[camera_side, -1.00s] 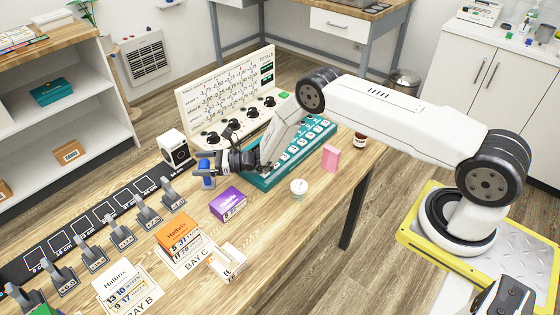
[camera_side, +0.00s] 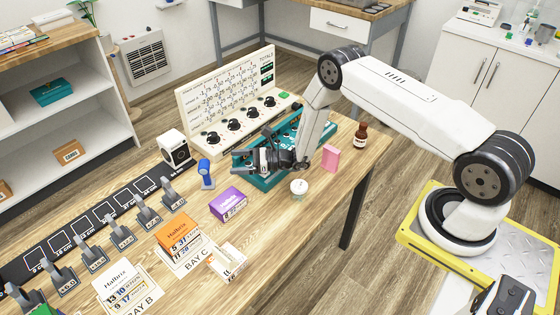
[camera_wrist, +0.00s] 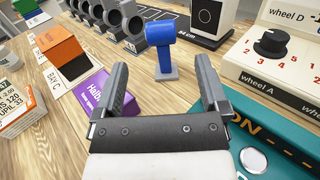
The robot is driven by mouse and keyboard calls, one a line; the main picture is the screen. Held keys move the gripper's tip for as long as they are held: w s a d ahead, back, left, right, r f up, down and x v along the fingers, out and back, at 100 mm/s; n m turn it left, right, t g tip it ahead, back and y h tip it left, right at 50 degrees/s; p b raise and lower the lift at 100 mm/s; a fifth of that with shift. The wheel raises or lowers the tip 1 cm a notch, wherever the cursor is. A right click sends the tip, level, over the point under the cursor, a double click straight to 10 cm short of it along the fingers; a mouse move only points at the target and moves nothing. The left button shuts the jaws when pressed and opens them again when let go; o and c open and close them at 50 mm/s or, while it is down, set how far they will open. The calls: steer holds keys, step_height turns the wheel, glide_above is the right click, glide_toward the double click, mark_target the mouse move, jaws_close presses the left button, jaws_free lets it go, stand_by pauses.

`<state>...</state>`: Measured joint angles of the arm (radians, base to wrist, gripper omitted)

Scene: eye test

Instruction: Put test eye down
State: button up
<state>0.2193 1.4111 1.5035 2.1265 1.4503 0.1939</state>
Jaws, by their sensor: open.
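The blue test eye (camera_side: 205,172) stands upright on its small grey foot on the wooden table, left of my gripper. It also shows in the wrist view (camera_wrist: 160,34), ahead of and between my fingers. My gripper (camera_side: 241,161) is open and empty, with a clear gap between its fingertips and the test eye. In the wrist view both fingers (camera_wrist: 162,64) are spread wide, with nothing between them. My gripper hangs over the left end of the teal keypad (camera_side: 266,179).
A purple box (camera_side: 228,204) lies in front of my gripper. A white block with a dark circle (camera_side: 175,149) stands behind the test eye. Grey ring holders (camera_side: 148,214) line a black scale. A dial panel (camera_side: 232,97), white cup (camera_side: 299,188), pink block (camera_side: 331,159) and brown bottle (camera_side: 361,137) stand around.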

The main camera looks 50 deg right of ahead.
stand_by(0.5)
steer(key=s+a+r+n+g+h, duration=0.1)
steer(key=s+a+r+n+g, duration=0.25)
steer(key=s+n+g, duration=0.25)
steer(key=s+a+r+n+g+h, duration=0.1)
steer(key=s+a+r+n+g, duration=0.1)
steer(key=s+r+n+g, duration=0.4)
steer(key=s+d+r+n+t+h, duration=0.1)
steer(key=s+d+r+n+h, duration=0.3)
steer(key=s+n, duration=0.3)
steer(key=s+d+r+n+h, duration=0.4)
steer(key=s+n+h, duration=0.2)
steer(key=n, duration=0.2)
steer(key=shift+s+d+r+t+h, duration=0.25)
steer(key=shift+s+d+t+h, duration=0.1)
steer(key=shift+d+t+h, duration=0.05)
stand_by(0.3)
